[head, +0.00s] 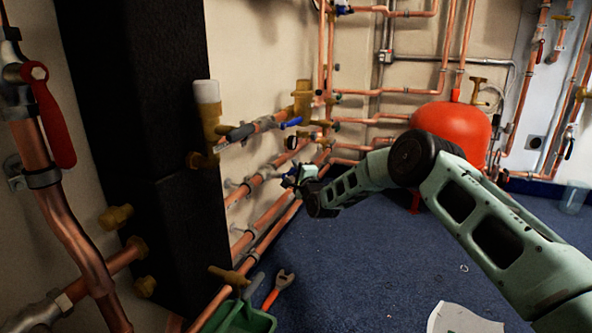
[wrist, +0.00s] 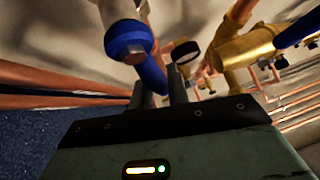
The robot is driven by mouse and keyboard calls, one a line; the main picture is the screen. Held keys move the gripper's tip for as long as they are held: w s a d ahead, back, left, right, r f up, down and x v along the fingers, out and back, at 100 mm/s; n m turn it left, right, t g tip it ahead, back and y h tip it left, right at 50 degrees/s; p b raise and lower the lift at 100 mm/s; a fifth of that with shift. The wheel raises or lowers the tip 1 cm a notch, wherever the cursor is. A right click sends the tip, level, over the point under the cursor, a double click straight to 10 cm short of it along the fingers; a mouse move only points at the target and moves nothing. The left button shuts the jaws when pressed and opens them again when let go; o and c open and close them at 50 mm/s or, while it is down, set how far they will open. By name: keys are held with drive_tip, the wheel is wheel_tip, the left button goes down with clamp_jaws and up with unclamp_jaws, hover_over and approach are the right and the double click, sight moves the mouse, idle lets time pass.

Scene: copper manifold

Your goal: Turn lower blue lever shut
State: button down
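The lower blue lever (wrist: 151,74) shows large in the wrist view, hanging from a blue-capped valve hub (wrist: 128,38). Its free end lies between the two dark fingers of my gripper (wrist: 158,90), which stand close together with the lever filling most of the gap. In the head view my gripper (head: 297,178) is by the wall pipes, under the upper blue lever (head: 291,122), and the lower lever is mostly hidden there. The upper blue lever also shows at the top right of the wrist view (wrist: 298,27), apart from my gripper.
Copper pipes (head: 268,215) run along the wall close to my gripper. A brass valve body (wrist: 232,50) and a round gauge (wrist: 185,52) are near my fingers. A red tank (head: 455,128) stands behind my arm. A green toolbox (head: 240,320) is on the floor; the blue carpet is mostly open.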

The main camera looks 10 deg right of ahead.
drive_tip(key=shift+p, duration=0.35)
drive_tip(key=shift+f+m+g+p, duration=0.25)
drive_tip(key=shift+m+g+p, duration=0.25)
drive_tip(key=shift+m+p, duration=0.15)
drive_tip(key=g+p, duration=0.1)
drive_tip(key=f+m+p, duration=0.1)
drive_tip(key=shift+s+a+f+m+g+p, duration=0.1)
drive_tip(key=shift+s+f+m+g+p, duration=0.1)
drive_tip(key=shift+m+g+p, duration=0.15)
drive_tip(key=s+a+f+m+g+y+p, duration=0.3)
drive_tip(key=s+a+f+m+g+p, duration=0.1)
drive_tip(key=g+p, duration=0.6)
drive_tip(key=shift+s+a+f+m+y+p, duration=0.3)
drive_tip(key=shift+s+f+m+p, duration=0.55)
drive_tip(key=shift+m+p, duration=0.45)
drive_tip(key=shift+s+g, duration=0.15)
drive_tip(key=shift+g, duration=0.1)
drive_tip(key=c, duration=1.3)
unclamp_jaws()
drive_tip(key=shift+c, duration=0.2)
drive_tip(key=shift+r, duration=0.1)
